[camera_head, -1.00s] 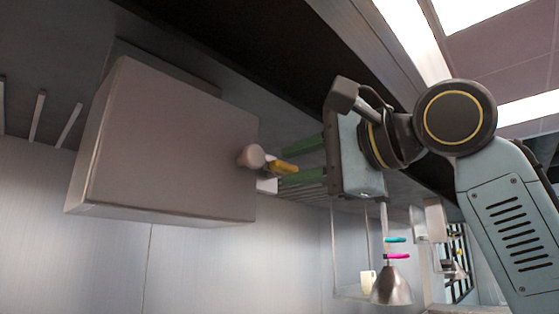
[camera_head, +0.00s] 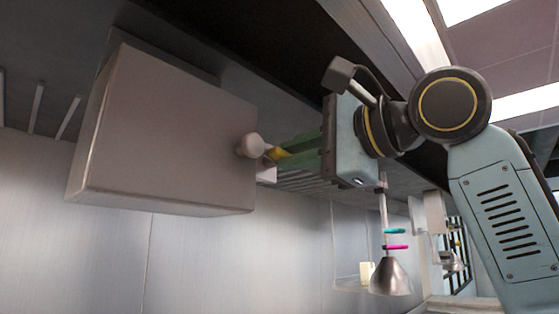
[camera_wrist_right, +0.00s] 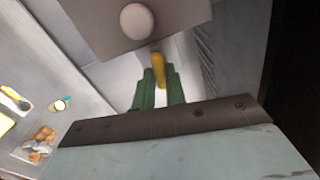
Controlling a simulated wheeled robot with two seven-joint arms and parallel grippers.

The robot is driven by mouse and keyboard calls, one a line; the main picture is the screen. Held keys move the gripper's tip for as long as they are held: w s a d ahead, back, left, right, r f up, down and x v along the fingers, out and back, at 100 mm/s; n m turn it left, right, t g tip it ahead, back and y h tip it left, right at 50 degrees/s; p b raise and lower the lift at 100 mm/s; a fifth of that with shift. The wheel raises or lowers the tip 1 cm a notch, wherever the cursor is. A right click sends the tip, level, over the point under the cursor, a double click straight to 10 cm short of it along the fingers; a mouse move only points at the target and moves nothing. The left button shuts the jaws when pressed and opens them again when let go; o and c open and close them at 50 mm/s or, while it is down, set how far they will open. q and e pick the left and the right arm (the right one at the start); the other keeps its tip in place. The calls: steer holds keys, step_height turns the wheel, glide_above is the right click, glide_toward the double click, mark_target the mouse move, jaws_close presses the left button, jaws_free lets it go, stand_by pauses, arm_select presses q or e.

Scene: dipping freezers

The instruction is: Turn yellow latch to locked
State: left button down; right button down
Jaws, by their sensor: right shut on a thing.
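The yellow latch (camera_head: 278,154) sticks out at the right side of a grey box (camera_head: 165,135), next to a pale round knob (camera_head: 250,146). My right gripper (camera_head: 284,160) has its green fingers at the latch, one on each side. In the right wrist view, the latch (camera_wrist_right: 158,67) lies between the green fingertips (camera_wrist_right: 159,78), just below the white knob (camera_wrist_right: 137,21). The gripper is shut on the latch. Part of the latch is hidden by the fingers in the head view. My left gripper is not in view.
A metal funnel-shaped thing (camera_head: 390,277) hangs to the right below my right arm, with teal and pink rings (camera_head: 396,246) above it. A pale cup (camera_head: 366,273) stands beside it. A tray of brown food (camera_wrist_right: 41,140) shows at the wrist view's left.

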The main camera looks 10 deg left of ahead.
steer(key=shift+m, duration=1.2)
steer(key=m+b, duration=0.1)
steer(key=m, duration=0.3)
steer(key=shift+b, duration=0.35)
